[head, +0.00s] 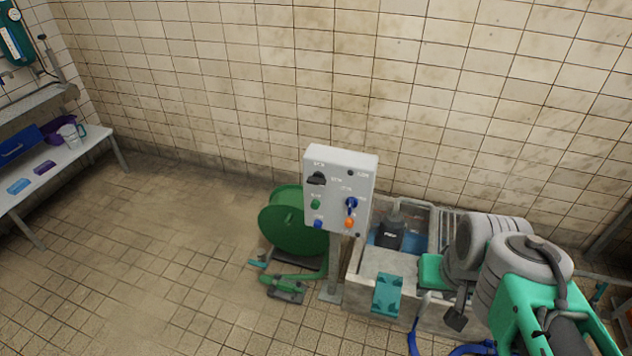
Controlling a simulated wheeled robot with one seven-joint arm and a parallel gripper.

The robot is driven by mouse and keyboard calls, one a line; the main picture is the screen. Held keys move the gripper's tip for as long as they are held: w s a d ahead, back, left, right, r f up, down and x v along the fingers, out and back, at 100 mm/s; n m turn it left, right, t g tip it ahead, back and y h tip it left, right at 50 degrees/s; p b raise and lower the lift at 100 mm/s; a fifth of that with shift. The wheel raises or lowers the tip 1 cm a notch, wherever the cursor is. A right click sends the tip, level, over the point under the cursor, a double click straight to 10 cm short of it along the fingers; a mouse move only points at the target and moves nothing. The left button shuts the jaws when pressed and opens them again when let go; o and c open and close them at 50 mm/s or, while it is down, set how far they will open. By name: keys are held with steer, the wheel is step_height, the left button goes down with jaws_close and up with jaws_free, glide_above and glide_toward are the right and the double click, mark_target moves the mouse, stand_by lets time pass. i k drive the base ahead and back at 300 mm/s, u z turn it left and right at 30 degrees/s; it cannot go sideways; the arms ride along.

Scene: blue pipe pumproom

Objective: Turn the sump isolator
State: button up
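A light grey control box (340,190) stands on a post in the middle of the head view, its face toward me. A black rotary switch (317,179) sits at its upper left and a blue rotary handle (351,204) at its right. The small labels are too blurred to tell which is the sump isolator. My grey and green arm is folded at the lower right. My gripper seems to be the dark end piece (456,319) below the arm, well right of the box and apart from it. Its fingers cannot be made out.
Green (315,203), blue (318,223) and orange (349,222) buttons sit on the box. A green hose reel (292,222) stands close behind its left side. A concrete sump (385,262) with a black pump (391,233) lies to its right. Floor at left is clear, before a bench (70,160).

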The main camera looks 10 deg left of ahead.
mark_target(317, 179)
steer(key=u, duration=0.35)
steer(key=k, duration=0.5)
steer(key=u, duration=1.3)
steer(key=i, duration=0.9)
steer(key=z, duration=0.15)
